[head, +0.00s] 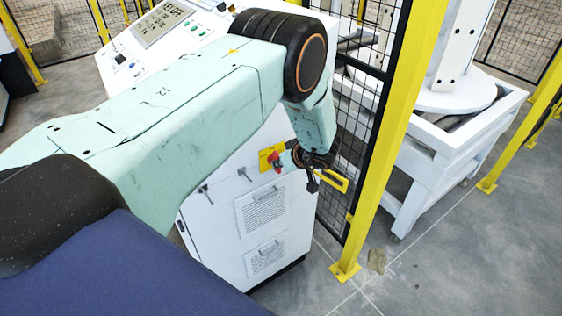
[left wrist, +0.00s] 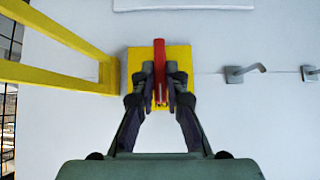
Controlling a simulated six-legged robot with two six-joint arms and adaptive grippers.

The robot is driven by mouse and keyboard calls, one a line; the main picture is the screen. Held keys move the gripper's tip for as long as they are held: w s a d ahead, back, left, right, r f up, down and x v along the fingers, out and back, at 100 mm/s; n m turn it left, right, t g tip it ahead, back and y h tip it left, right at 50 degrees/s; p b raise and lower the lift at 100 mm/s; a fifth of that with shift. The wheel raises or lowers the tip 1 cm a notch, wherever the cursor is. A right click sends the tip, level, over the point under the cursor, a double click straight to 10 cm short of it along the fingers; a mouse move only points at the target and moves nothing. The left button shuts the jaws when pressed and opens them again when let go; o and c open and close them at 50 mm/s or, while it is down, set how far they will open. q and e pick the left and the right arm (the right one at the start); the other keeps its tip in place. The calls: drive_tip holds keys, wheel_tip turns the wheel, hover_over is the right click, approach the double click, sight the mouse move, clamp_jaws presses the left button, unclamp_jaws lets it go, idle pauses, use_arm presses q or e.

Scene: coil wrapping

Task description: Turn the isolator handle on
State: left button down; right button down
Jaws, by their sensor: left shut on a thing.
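The isolator handle (left wrist: 159,62) is a red bar on a yellow plate (left wrist: 133,62) on the white cabinet's face. In the left wrist view the handle stands upright, in line with the plate's long side. My left gripper (left wrist: 160,85) has its fingers closed on both sides of the handle. In the head view my left gripper (head: 310,163) is at the cabinet's right part, and a bit of the red handle (head: 277,162) and the yellow plate (head: 265,156) show beside it. The rest of the handle is hidden there by the gripper. My right gripper is in neither view.
A yellow bracket (left wrist: 60,80) sticks out close beside the plate; it also shows in the head view (head: 331,180). Metal latches (left wrist: 243,72) are on the cabinet (head: 215,205). A yellow fence post (head: 385,130) with black mesh stands right of my arm.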

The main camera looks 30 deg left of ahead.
use_arm(q)
drive_tip(key=shift+w+a+r, duration=0.1)
drive_tip(key=shift+r, duration=0.05)
drive_tip(key=c, duration=1.4)
unclamp_jaws()
drive_tip(key=v, duration=1.1)
drive_tip(key=shift+d+r, duration=0.25)
drive_tip(key=shift+d, duration=0.1)
